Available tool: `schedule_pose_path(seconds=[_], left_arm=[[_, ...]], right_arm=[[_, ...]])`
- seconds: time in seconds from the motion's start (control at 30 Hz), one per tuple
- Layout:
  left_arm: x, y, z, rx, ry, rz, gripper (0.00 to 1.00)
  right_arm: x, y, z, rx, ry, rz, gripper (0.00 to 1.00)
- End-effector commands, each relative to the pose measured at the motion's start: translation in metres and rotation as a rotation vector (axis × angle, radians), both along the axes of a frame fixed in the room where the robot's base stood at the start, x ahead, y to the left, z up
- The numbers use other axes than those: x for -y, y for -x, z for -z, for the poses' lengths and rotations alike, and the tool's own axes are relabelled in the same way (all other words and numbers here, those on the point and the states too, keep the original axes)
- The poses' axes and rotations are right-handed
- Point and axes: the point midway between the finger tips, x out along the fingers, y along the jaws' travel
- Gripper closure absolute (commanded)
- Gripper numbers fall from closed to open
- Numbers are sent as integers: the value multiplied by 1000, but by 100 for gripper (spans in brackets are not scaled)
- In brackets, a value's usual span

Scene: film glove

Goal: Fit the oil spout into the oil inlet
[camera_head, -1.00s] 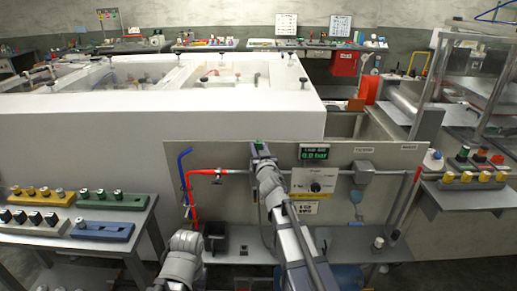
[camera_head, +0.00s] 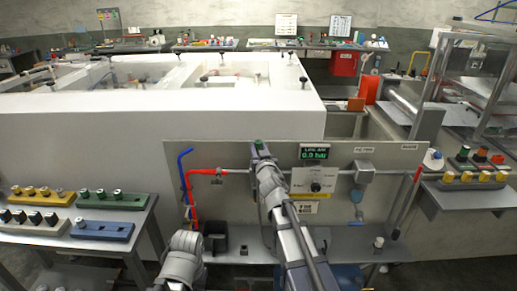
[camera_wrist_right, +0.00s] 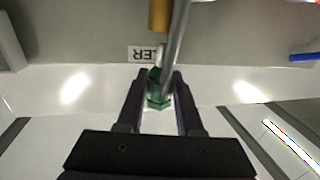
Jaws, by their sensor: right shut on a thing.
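My right gripper (camera_wrist_right: 158,90) is shut on a green hex-shaped fitting (camera_wrist_right: 158,100), seen between its two dark fingers in the right wrist view. The fitting looks like the oil spout, but I cannot tell for sure. A grey rod or hose (camera_wrist_right: 177,35) passes close in front of it and hides part of it. In the head view the right gripper (camera_head: 261,150) is at the top edge of the upright panel, left of the pressure display. I cannot make out the oil inlet; a brass-coloured part (camera_wrist_right: 159,15) lies beyond the fitting. My left gripper is not visible; only its grey arm shows.
The upright panel (camera_head: 400,165) carries a pressure display (camera_head: 314,152), a dial plate (camera_head: 315,181), a red pipe (camera_head: 193,195) and a blue pipe (camera_head: 182,165). A black holder (camera_head: 215,238) stands on the shelf below. A white-walled enclosure (camera_head: 100,125) rises behind.

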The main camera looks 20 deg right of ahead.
Motion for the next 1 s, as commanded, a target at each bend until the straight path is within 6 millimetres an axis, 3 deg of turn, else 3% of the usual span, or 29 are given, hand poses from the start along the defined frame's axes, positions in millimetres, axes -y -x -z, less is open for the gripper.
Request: schedule_pose_path(seconds=[1.0], left_arm=[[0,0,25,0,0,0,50]], right_arm=[[0,0,25,0,-1,0,100]])
